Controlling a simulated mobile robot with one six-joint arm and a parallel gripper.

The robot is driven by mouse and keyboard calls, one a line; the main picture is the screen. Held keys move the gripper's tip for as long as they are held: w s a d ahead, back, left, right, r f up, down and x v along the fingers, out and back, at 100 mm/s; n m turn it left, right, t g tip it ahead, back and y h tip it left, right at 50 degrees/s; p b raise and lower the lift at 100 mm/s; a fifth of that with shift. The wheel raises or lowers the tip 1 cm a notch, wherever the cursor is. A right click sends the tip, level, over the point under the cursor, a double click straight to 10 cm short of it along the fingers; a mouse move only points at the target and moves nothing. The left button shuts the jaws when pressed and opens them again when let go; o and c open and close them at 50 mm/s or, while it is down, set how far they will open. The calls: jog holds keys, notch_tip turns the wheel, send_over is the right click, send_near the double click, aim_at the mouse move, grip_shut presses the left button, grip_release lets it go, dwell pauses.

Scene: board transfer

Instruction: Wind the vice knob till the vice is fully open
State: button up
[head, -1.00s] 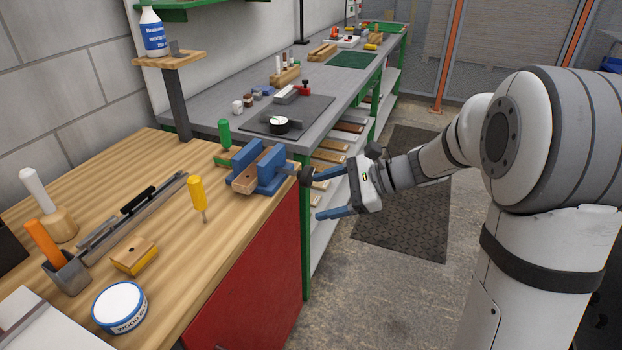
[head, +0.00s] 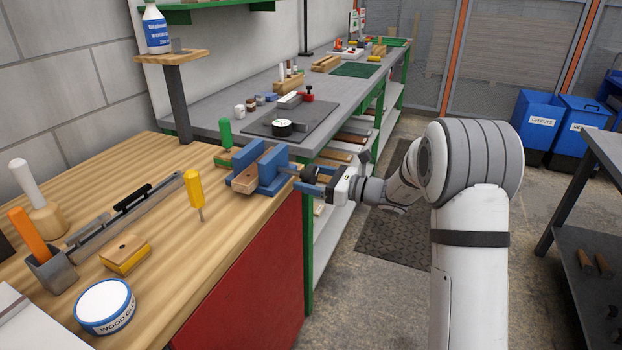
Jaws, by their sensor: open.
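The blue vice (head: 273,168) sits at the far right corner of the wooden bench, with a wooden jaw face (head: 244,181) on its front side. Its dark round knob (head: 309,174) sticks out to the right, past the bench edge. My gripper (head: 310,180) is at the knob, its blue fingers open and pointing left, one on the far side and one on the near side of it. I cannot tell whether either finger touches the knob. The gap between the vice jaws is partly hidden from this angle.
A yellow-handled screwdriver (head: 194,190) and a green-handled tool (head: 225,138) stand near the vice. A wood glue tin (head: 104,305) and a brush block (head: 125,253) are at the near side. A grey workbench (head: 220,122) runs behind.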

jog(key=shift+w+a, duration=0.15)
jog(key=shift+a, duration=0.15)
jog(key=c, duration=0.9)
jog(key=shift+f+b, duration=0.15)
jog(key=shift+b, duration=0.2)
jog(key=shift+c, duration=0.2)
